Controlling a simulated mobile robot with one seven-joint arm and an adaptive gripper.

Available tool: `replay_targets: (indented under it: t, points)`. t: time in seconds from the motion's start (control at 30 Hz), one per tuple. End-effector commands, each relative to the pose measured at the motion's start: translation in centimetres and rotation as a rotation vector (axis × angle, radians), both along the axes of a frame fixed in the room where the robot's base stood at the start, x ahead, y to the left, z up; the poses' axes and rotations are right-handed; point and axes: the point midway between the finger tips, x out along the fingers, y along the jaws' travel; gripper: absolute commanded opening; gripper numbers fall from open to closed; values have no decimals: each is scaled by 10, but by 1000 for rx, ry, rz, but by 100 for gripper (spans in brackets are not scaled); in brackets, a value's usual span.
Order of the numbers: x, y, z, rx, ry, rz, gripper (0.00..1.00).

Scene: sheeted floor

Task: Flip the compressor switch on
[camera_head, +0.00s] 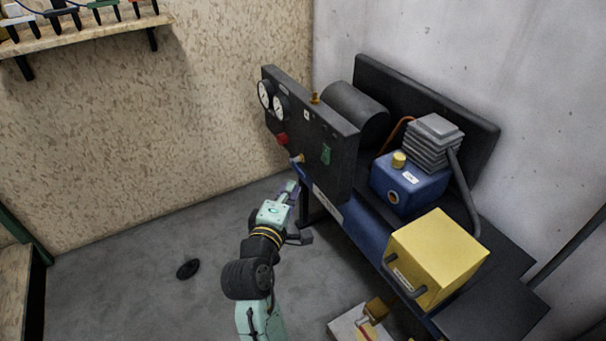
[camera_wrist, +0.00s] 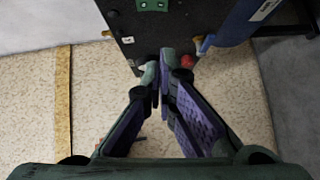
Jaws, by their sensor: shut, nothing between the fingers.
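The compressor's black control panel (camera_head: 312,130) stands upright at the back, with two white gauges (camera_head: 271,100) on its left part. A green switch plate (camera_head: 326,153) is on the panel's lower right; what looks like the same plate shows at the top edge of the wrist view (camera_wrist: 152,5). I cannot tell its lever position. A red knob (camera_head: 281,139) is at the panel's lower left and shows in the wrist view (camera_wrist: 187,62). My gripper (camera_wrist: 160,76) is shut and empty, fingertips together, in front of the panel's lower part. I cannot tell whether they touch it.
Behind the panel are a black cylinder (camera_head: 357,114), a blue pump (camera_head: 408,183) with grey fins and a yellow box (camera_head: 437,255). A brass valve (camera_head: 297,160) sticks out below the red knob. Grey floor (camera_head: 140,270) left of my arm is mostly clear.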

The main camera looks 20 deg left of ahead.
Motion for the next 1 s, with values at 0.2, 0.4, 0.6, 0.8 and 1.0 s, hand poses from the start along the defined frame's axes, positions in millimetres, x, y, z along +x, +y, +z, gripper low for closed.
replay_targets:
  t: [0.2,0.4,0.6,0.8,1.0]
  points:
    - [40,4,0,0,-2,-3,0]
    - [83,10,-4,0,-1,-2,0]
    - [110,-4,-8,2,0,-3,0]
    - [122,-13,-11,2,0,-1,0]
    - [123,-13,-13,2,0,0,0]
